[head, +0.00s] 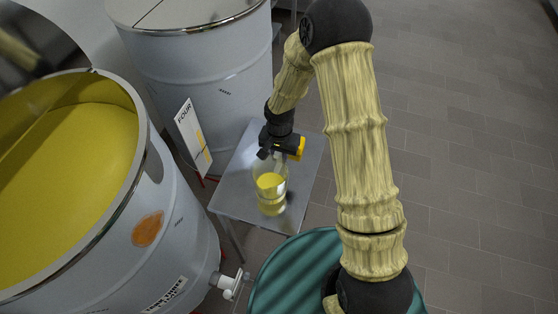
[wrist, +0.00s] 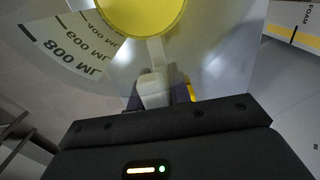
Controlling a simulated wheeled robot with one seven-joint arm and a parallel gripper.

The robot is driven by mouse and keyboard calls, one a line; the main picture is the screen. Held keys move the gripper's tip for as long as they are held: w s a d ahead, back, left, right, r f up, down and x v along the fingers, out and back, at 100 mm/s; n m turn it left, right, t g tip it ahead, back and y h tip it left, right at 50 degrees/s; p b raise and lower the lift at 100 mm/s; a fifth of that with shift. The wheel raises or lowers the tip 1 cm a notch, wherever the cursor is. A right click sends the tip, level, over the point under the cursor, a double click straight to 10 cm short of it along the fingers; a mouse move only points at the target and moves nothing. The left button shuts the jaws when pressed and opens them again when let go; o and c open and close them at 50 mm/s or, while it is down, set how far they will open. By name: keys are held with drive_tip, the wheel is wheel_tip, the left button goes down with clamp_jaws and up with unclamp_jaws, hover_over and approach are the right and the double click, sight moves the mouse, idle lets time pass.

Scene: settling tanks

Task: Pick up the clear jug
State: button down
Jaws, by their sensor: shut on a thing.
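The clear jug (head: 271,197) stands upright on a small metal table (head: 238,196) in the head view, with yellow liquid inside. In the wrist view its clear wall carries a white scale with mL marks (wrist: 78,48), and the yellow liquid (wrist: 145,12) shows at the top edge. My gripper (head: 278,157) is at the jug's upper rear side. In the wrist view my gripper (wrist: 158,98) is shut on the jug's pale handle (wrist: 154,84). The fingertips are partly hidden by the handle and the gripper body. I cannot tell whether the jug's base touches the table.
A large steel tank of yellow liquid (head: 135,215) with a white tap (head: 231,284) stands at the left. A second tank (head: 215,85) is behind. A sign reading FOUR (head: 193,137) stands beside the table. Open tiled floor (head: 470,150) lies to the right.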

wheel_tip(320, 180, up, 8)
drive_tip(key=shift+f+b, duration=0.15)
drive_tip(key=shift+b, duration=0.3)
idle(0.3)
